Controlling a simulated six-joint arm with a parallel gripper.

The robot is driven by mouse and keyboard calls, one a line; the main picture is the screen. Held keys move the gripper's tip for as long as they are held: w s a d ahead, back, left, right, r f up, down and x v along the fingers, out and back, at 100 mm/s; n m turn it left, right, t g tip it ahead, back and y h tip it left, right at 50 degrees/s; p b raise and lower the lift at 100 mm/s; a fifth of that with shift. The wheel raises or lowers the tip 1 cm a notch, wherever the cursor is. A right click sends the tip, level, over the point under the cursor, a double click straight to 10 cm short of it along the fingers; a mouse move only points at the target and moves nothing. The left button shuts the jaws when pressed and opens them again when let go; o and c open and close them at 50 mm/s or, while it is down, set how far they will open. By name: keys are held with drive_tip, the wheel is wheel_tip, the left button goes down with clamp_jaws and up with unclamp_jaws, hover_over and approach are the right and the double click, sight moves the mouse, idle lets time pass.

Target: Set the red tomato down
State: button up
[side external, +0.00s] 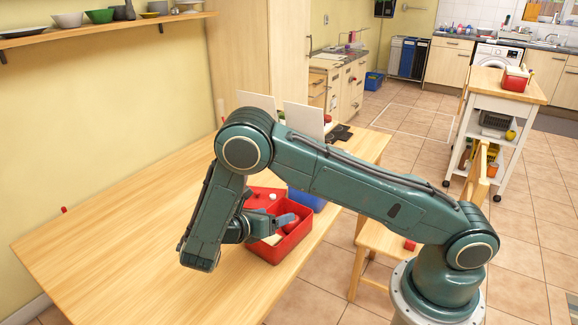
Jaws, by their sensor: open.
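My gripper (284,221) is open over the red box (281,252), with its fingers pointing right, low at the box's opening. A rounded red shape, likely the red tomato (292,228), shows in the box just beside the fingertips. It is small and close in colour to the box, so I cannot tell whether it touches a finger. A pale item (271,239) also lies in the box, below the fingers. The gripper and my forearm hide the box's left part.
The red box stands near the right edge of the wooden table (120,235). A blue container (306,199) and a red lid-like thing (262,194) are behind it. White panels (303,119) stand farther back. The table's left side is mostly clear.

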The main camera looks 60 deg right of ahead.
drive_tip(key=shift+v, duration=0.85)
drive_tip(key=shift+r, duration=0.1)
drive_tip(key=s+d+r+m+t+y, duration=0.1)
drive_tip(key=s+r+m+y, duration=0.25)
drive_tip(key=r+m, duration=0.35)
drive_tip(key=s+d+r+m+t+y, duration=0.1)
drive_tip(key=s+r+m+y, duration=0.3)
drive_tip(key=r, duration=0.6)
drive_tip(key=s+a+r+m+t+y, duration=0.2)
drive_tip(key=s+r+m+y, duration=0.1)
drive_tip(key=s, duration=0.4)
drive_tip(key=s+a+r+m+t+y, duration=0.2)
drive_tip(key=s+r+m+t+y, duration=0.1)
drive_tip(key=s+m, duration=0.3)
drive_tip(key=shift+s+r, duration=0.6)
drive_tip(key=shift+s, duration=0.45)
